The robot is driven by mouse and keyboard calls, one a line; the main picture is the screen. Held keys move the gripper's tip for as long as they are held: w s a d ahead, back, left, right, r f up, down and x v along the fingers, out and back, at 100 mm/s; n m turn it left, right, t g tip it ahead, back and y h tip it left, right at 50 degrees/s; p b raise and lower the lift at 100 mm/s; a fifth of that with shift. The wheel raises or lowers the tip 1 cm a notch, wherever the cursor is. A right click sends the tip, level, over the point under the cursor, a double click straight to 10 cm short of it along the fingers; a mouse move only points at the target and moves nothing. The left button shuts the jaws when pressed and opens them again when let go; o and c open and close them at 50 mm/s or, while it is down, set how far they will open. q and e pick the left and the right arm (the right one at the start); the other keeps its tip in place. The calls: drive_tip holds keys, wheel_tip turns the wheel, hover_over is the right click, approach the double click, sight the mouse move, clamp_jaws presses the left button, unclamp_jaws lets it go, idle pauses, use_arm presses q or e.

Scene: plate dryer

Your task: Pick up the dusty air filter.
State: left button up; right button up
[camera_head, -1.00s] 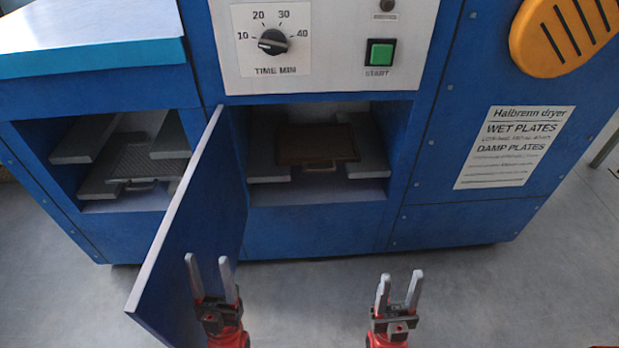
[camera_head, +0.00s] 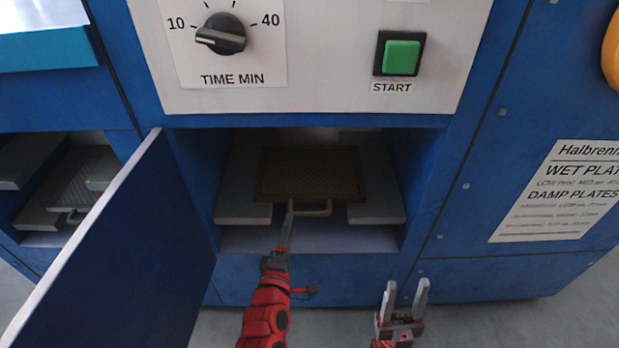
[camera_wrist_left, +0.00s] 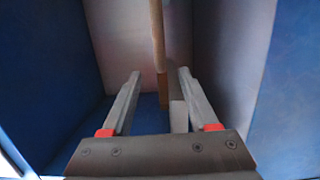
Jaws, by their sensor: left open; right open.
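The dusty air filter (camera_head: 312,174) is a flat dark-brown panel with a grey handle (camera_head: 316,211) at its front. It lies in the open middle compartment, across two grey ledges. My left gripper (camera_head: 289,215) is at the left part of the handle, one finger hiding the other. In the left wrist view, the filter (camera_wrist_left: 158,40) shows edge-on as a brown strip. The grey handle (camera_wrist_left: 177,108) lies between the open fingers of my left gripper (camera_wrist_left: 160,76), closer to the right finger. My right gripper (camera_head: 405,288) is open and empty, below the compartment in front of the machine.
The blue door (camera_head: 125,245) stands open left of the compartment, close to my left arm. Another filter (camera_head: 85,183) lies in the left compartment. The timer knob (camera_head: 222,34) and green start button (camera_head: 401,57) are above. Grey floor is clear at lower right.

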sight(297, 201)
use_arm(q)
drive_tip(key=w+b, duration=0.1)
drive_tip(key=w, duration=0.3)
drive_tip(key=w+d+b, duration=0.1)
drive_tip(key=w, duration=0.2)
drive_tip(key=w+d+b, duration=0.1)
drive_tip(key=w, duration=0.3)
drive_tip(key=shift+w+d+f, duration=0.15)
drive_tip(key=shift+w+f, duration=0.05)
drive_tip(key=shift+w, duration=0.1)
drive_tip(key=shift+w+r, duration=0.2)
drive_tip(key=shift+w, duration=0.2)
clamp_jaws()
idle(0.6)
